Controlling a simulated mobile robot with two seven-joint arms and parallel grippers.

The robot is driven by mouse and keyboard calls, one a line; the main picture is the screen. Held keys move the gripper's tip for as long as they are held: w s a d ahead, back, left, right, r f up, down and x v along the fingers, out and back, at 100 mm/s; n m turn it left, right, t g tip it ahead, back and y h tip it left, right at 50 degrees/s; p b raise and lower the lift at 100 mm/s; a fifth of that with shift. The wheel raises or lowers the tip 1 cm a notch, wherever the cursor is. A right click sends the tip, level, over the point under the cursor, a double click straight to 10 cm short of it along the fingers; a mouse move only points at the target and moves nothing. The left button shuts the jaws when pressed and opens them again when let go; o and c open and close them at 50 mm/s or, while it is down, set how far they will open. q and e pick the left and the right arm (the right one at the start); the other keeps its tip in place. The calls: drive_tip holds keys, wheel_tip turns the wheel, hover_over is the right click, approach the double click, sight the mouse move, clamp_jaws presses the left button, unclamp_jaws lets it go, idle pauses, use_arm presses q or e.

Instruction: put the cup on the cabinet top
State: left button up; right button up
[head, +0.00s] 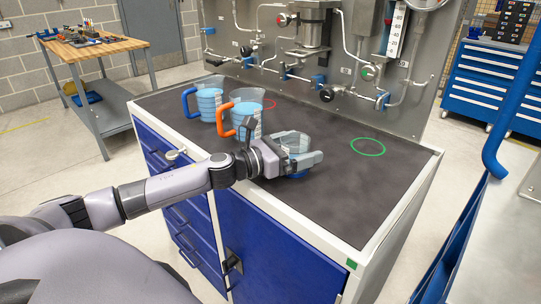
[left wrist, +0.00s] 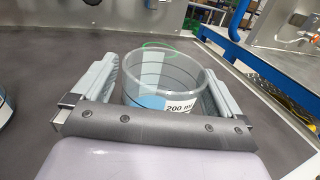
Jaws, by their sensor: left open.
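A clear cup (head: 294,141) with a white label stands on the dark cabinet top (head: 325,205). It also shows in the left wrist view (left wrist: 160,72), where the label reads about 200 ml and some blue shows low on it. My left gripper (head: 300,153) is open at the cup, with one finger on each side of it. In the left wrist view the fingers stand apart from the cup's wall. The near finger hides the cup's lower part in the head view. My right gripper is not in view.
Jugs with a blue handle (head: 188,103) and an orange handle (head: 226,118) stand left of the cup. A gauge panel (head: 405,105) rises along the back.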

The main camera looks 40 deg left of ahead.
use_arm(q)
drive_tip(key=b+v, duration=0.1)
drive_tip(key=v, duration=0.4)
drive_tip(key=shift+s+f+b, duration=0.2)
drive_tip(key=shift+b, duration=0.15)
drive_tip(key=shift+b+v, duration=0.3)
drive_tip(key=shift+v, duration=2.6)
drive_tip(key=shift+r, duration=0.1)
